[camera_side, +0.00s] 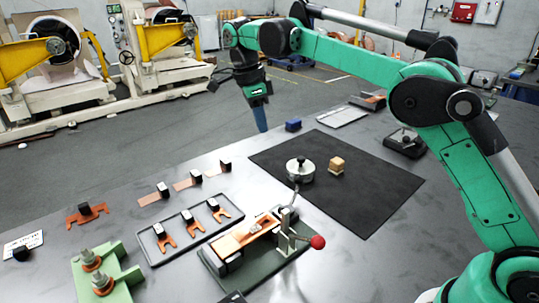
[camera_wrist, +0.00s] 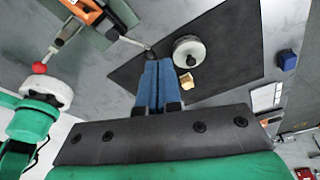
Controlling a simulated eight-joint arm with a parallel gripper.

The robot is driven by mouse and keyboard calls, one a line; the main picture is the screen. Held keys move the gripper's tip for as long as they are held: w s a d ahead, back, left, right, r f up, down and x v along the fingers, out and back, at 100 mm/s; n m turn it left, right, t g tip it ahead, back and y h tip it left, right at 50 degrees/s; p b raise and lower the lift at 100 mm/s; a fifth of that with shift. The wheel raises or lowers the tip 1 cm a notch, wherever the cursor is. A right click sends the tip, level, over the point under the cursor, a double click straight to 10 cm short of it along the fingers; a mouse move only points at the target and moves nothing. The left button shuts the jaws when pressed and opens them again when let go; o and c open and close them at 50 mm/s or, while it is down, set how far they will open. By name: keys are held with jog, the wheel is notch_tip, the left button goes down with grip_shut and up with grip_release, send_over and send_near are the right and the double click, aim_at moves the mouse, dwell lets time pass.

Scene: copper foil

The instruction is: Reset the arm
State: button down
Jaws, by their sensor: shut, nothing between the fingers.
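My gripper (camera_side: 260,118) hangs from the green arm above the far side of the grey table, with its blue fingers pointing down. In the wrist view the two blue fingers (camera_wrist: 157,62) lie side by side, shut, with nothing between them. From the side, the fingertips show against the table's far edge near a blue block (camera_side: 293,125). They appear clear of the table and of every object, though their exact height is hard to tell.
A black mat (camera_side: 385,190) carries a round metal weight (camera_side: 300,171) and a small wooden block (camera_side: 337,165). A red-knobbed clamp fixture (camera_side: 262,240), a tray with copper forks (camera_side: 160,262) and a green terminal stand (camera_side: 103,270) occupy the front.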

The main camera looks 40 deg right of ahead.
jog(key=shift+r, duration=0.15)
jog(key=s+r+n+t+y, duration=0.1)
jog(key=s+r+n+t, duration=0.25)
jog(key=s+n, duration=0.5)
jog(key=s+f+n+t+y, duration=0.1)
jog(key=s+f+n+t, duration=0.3)
jog(key=n, duration=1)
jog(key=shift+s+f, duration=1.8)
jog(key=shift+s, duration=0.8)
jog(key=shift+t, duration=0.25)
